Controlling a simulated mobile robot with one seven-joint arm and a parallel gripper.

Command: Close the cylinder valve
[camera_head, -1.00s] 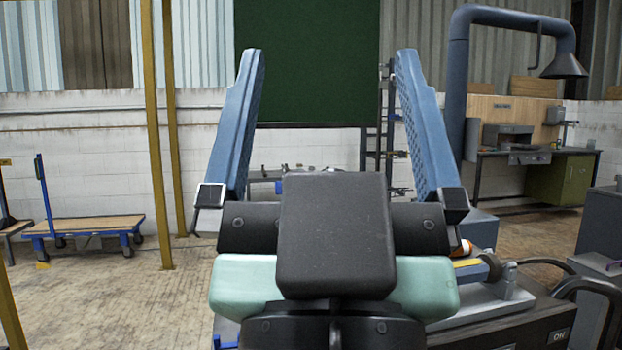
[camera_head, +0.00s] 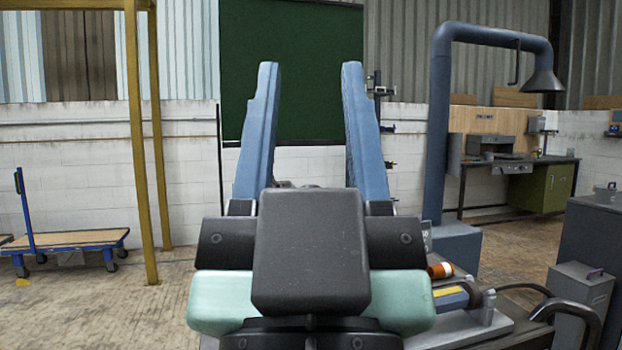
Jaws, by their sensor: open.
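My gripper (camera_head: 310,75) fills the middle of the head view, its two blue fingers pointing up and away from me. The fingers stand apart and nothing shows between their tips except the dark green panel behind. No cylinder valve can be made out in the view. My gripper's dark body and pale green part hide the area straight ahead and below.
A grey box (camera_head: 580,300) stands at the right edge. Yellow posts (camera_head: 137,150) and a flatbed trolley (camera_head: 70,240) are at left, with open floor between.

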